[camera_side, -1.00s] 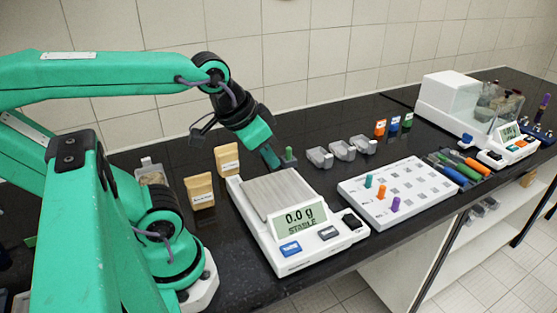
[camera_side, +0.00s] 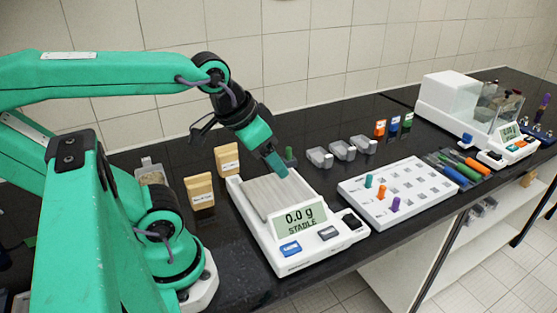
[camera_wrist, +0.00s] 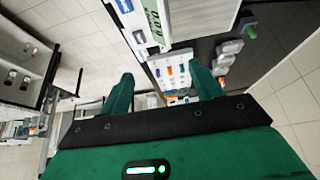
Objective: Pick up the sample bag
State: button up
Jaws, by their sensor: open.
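Two tan sample bags with white labels stand upright on the black bench in the side view. One bag (camera_side: 199,191) is nearer the camera, and the other bag (camera_side: 227,160) is behind it and to the right. Which one the task means cannot be told. My gripper (camera_side: 278,168) is above the back of the scale's pan, to the right of both bags and apart from them. In the wrist view my gripper (camera_wrist: 163,85) has its two green fingers spread, with nothing held between them. No bag can be made out in the wrist view.
The scale (camera_side: 300,245) reads 0.0 g, with a bare pan. A small green-topped item (camera_side: 289,154) stands behind it. Grey scoops (camera_side: 342,149), a white peg rack (camera_side: 420,190) and pens (camera_side: 470,165) lie to the right. A tray of grains (camera_side: 151,173) is left of the bags.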

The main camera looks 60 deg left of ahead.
jog(key=g, duration=0.5)
send_over(229, 152)
notch_tip(229, 152, down, 11)
jog(key=shift+w+a+f, duration=0.1)
jog(key=shift+f, duration=0.1)
jog(key=shift+s+a+f+g, duration=0.25)
jog(key=shift+a+f+g, duration=0.05)
jog(key=shift+a, duration=0.1)
jog(key=shift+f, duration=1.3)
jog(key=shift+f, duration=0.1)
